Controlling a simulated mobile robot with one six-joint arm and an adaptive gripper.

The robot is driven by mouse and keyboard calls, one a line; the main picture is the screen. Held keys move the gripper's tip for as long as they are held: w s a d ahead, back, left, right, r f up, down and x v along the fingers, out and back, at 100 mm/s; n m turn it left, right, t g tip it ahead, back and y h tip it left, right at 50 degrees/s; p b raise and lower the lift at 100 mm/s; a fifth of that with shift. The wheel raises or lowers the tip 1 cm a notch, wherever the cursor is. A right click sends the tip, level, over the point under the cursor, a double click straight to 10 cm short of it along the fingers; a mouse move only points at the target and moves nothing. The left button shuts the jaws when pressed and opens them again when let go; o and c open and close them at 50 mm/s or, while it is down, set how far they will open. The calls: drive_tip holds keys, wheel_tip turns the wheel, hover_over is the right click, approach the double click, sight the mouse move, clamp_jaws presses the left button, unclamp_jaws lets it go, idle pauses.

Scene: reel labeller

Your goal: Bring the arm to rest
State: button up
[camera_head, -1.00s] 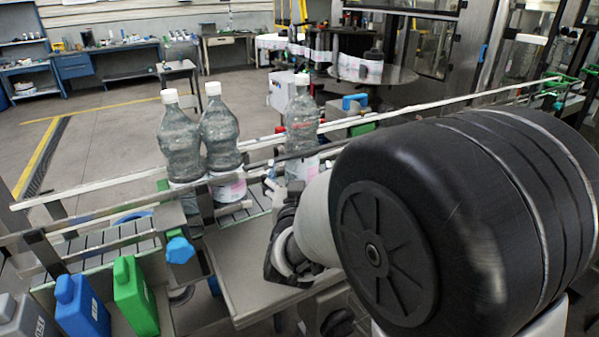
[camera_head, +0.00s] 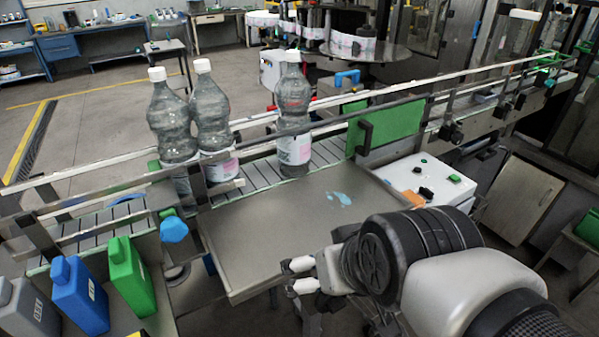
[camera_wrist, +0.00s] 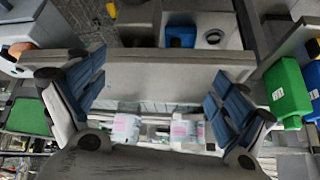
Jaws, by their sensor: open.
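My gripper (camera_head: 300,276) is low in the head view, over the front right part of the bare metal table (camera_head: 265,245). Its two light-tipped fingers point left and stand apart with nothing between them. In the wrist view my gripper (camera_wrist: 157,70) shows its blue-padded fingers spread wide and empty. My dark and white arm links reach in from the bottom right. Some of the gripper's body is hidden behind the arm in the head view.
Clear bottles stand on the conveyor: two at left (camera_head: 170,125) (camera_head: 210,115), one labelled in the middle (camera_head: 294,105). Green (camera_head: 130,277), blue (camera_head: 80,297) and grey (camera_head: 28,312) jugs stand front left. A white control box (camera_head: 425,180) is right. A pale blue patch (camera_head: 340,198) marks the table.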

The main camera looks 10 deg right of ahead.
drive_tip(key=s+d+f+g, duration=0.1)
drive_tip(key=s+d+g, duration=0.1)
drive_tip(key=s, duration=0.5)
drive_tip(key=shift+f+h, duration=0.15)
drive_tip(key=shift+h, duration=0.25)
idle(0.6)
